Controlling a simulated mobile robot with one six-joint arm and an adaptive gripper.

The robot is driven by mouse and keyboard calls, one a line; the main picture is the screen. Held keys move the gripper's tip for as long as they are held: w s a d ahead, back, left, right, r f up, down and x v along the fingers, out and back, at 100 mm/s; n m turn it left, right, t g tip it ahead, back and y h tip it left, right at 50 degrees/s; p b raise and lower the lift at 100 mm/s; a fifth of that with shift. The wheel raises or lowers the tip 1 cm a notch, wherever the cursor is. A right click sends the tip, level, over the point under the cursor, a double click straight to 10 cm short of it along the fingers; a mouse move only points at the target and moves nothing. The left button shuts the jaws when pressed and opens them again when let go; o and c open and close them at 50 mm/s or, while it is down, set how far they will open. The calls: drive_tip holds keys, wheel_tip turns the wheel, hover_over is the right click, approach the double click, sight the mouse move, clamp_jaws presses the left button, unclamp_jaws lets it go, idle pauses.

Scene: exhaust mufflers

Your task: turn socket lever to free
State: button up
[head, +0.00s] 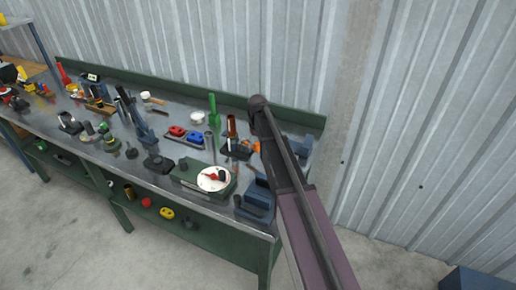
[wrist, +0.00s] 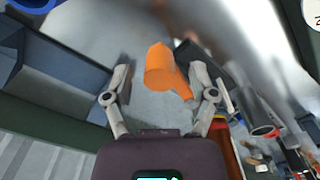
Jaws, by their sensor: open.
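In the wrist view my gripper (wrist: 160,80) is open, with one finger on each side of an orange cylinder (wrist: 160,68). The cylinder lies ahead of and between the fingertips, with a visible gap at each side. A narrower orange part runs from it to the lower right. In the head view a small orange part (head: 256,146) shows beside my arm, near a dark block on the bench. I cannot tell for sure whether this orange part is the socket lever. My gripper is hidden behind my arm in the head view.
A green-framed bench (head: 190,222) carries many tools. A white dial with a red pointer (head: 213,179) sits left of my arm. A blue tray (wrist: 60,75) is at left in the wrist view. A green upright (head: 213,108) and the corrugated wall stand behind.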

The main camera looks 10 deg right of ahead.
drive_tip(key=shift+f, duration=0.25)
drive_tip(key=shift+c, duration=0.2)
clamp_jaws()
drive_tip(key=shift+s+d, duration=0.1)
